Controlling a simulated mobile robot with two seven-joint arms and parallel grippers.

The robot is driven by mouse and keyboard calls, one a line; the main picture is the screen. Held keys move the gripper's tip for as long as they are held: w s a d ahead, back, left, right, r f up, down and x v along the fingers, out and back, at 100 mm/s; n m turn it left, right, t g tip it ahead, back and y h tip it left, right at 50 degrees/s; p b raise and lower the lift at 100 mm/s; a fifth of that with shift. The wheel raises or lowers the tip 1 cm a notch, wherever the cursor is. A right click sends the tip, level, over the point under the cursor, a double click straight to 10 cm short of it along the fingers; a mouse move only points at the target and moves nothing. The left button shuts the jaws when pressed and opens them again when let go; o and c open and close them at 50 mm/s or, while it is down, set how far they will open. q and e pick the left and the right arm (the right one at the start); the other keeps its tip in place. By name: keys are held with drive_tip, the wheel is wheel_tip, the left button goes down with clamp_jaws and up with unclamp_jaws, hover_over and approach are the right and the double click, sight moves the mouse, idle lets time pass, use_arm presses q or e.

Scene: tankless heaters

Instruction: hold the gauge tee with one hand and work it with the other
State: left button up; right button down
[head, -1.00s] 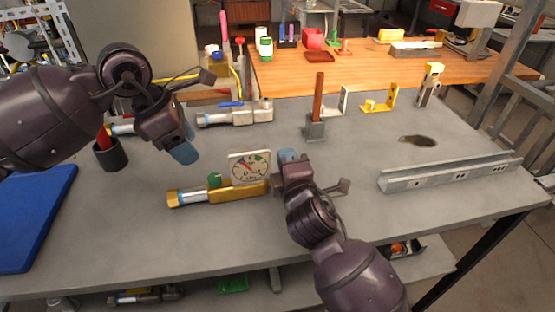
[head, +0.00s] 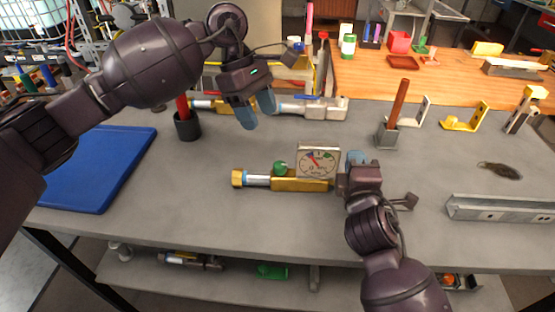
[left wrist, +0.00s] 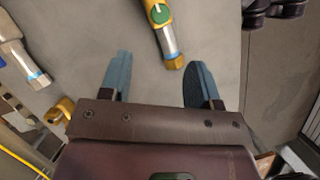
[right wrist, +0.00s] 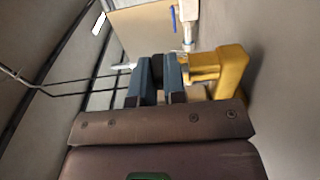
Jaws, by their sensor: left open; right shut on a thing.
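The gauge tee lies on the grey bench in the head view, with a brass body (head: 300,185), a square-framed dial (head: 318,162), a green knob (head: 280,168) and a silver neck ending in a brass nut (head: 238,178) at left. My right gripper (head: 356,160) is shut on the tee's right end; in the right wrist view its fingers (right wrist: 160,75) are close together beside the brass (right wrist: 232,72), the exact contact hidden. My left gripper (head: 258,110) is open and empty, above and behind the nut. In the left wrist view the nut (left wrist: 173,62) lies below, between its spread fingers (left wrist: 160,78).
Behind stand a black cup (head: 187,126) and a second silver fitting (head: 320,107). A grey block with a brown rod (head: 388,135) stands behind right. A metal channel (head: 500,209) lies right, a blue mat (head: 95,170) left. The bench front is clear.

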sight(279, 164)
use_arm(q)
drive_tip(key=x, duration=1.2)
drive_tip(key=c, duration=0.9)
